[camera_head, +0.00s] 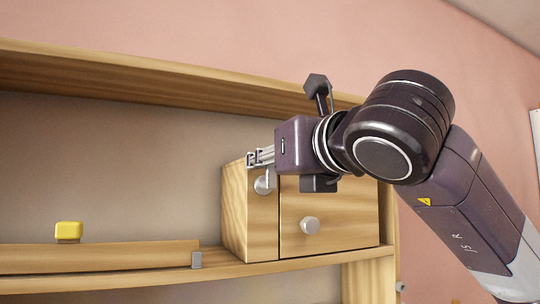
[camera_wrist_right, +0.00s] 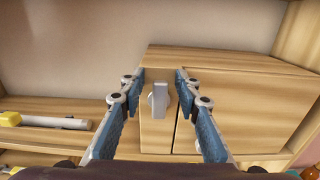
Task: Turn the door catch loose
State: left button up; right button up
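A small wooden cabinet (camera_head: 248,215) stands on a shelf; its door (camera_head: 340,208) has a round metal knob (camera_head: 309,225). The metal door catch (camera_head: 265,184) is on the narrow front panel left of the door. In the right wrist view the catch (camera_wrist_right: 158,99) stands roughly upright, close to the door's seam. My right gripper (camera_head: 259,157) is at the cabinet's upper front, by the catch. In the wrist view its fingers (camera_wrist_right: 161,78) are open, one on each side of the catch, with gaps visible. My left gripper is not in view.
An upper shelf board (camera_head: 150,80) runs above, and a side post (camera_head: 388,215) stands close right of the cabinet.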

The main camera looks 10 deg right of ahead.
aim_at(248, 186)
jog(key=shift+s+d+r, duration=0.1)
jog(key=shift+s, duration=0.1)
grip_shut()
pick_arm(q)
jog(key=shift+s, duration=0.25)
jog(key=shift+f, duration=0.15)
pick_arm(e)
jog(key=a+n+b, duration=0.1)
jog(key=n+b, duration=0.1)
jog(key=n, duration=0.2)
jog(key=a+f+n+b, duration=0.1)
jog(key=n+b, duration=0.1)
jog(key=n, duration=0.2)
jog(key=a+f+n+b, duration=0.1)
jog(key=n+b, duration=0.2)
jog(key=n, duration=0.2)
jog(key=shift+s+a+f, duration=0.25)
jog(key=shift+s+a, duration=0.05)
pick_arm(q)
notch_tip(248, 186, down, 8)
jog(key=b, duration=0.1)
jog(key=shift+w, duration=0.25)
pick_arm(e)
jog(key=shift+a+f+n, duration=0.1)
jog(key=shift+f+n, duration=0.3)
jog(key=shift+n, duration=0.85)
jog(key=shift+a+f+n, duration=0.1)
jog(key=shift+f+n, duration=0.25)
jog(key=shift+n, duration=0.9)
